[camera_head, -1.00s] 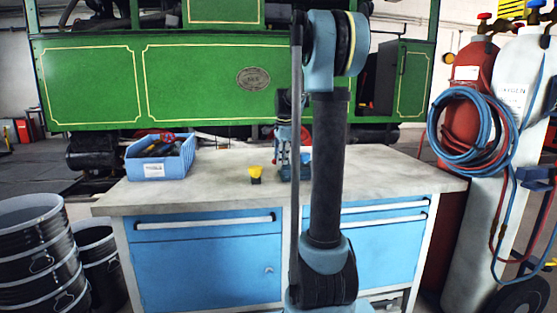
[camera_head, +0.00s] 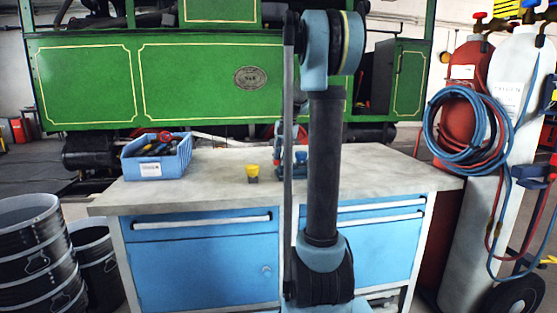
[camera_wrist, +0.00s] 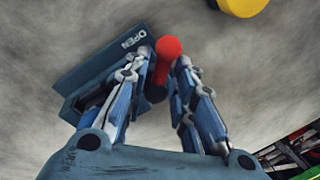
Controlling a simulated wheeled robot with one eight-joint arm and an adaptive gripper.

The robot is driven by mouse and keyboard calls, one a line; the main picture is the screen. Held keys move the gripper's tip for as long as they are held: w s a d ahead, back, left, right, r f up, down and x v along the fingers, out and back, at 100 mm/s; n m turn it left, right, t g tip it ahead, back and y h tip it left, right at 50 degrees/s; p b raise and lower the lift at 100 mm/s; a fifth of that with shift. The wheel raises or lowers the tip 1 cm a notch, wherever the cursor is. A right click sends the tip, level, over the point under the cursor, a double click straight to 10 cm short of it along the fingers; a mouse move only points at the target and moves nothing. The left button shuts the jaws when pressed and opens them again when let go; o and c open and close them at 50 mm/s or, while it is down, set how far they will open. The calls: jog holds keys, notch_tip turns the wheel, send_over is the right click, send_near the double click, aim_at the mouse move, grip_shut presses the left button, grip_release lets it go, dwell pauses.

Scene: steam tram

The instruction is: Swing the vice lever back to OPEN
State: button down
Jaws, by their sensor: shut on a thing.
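In the wrist view my gripper (camera_wrist: 167,72) has its two fingers on either side of the red-knobbed vice lever (camera_wrist: 168,47), shut on it. The knob shows between and just beyond the fingertips. The blue vice (camera_wrist: 95,68) lies beside and behind the left finger, with the word OPEN in white on its upper edge. The lever's lower part is in shadow between the fingers. In the head view the blue vice (camera_head: 301,157) shows at the bench's back, partly hidden by my upright arm. My gripper is mostly hidden there too.
The grey bench top (camera_head: 220,196) is mostly clear. A blue bin (camera_head: 157,165) of tools stands at its left. Gas cylinders (camera_head: 505,130) with hoses stand right, black drums (camera_head: 35,250) left.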

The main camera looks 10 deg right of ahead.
jog(key=shift+w+d, duration=0.1)
jog(key=shift+d, duration=0.05)
dwell(0.3)
jog(key=c, duration=1.6)
grip_release()
jog(key=r, duration=0.4)
jog(key=s+d+r, duration=0.1)
jog(key=r, duration=0.6)
jog(key=shift+s+d+r, duration=0.25)
jog(key=shift+d+r, duration=0.05)
jog(key=shift+r, duration=0.05)
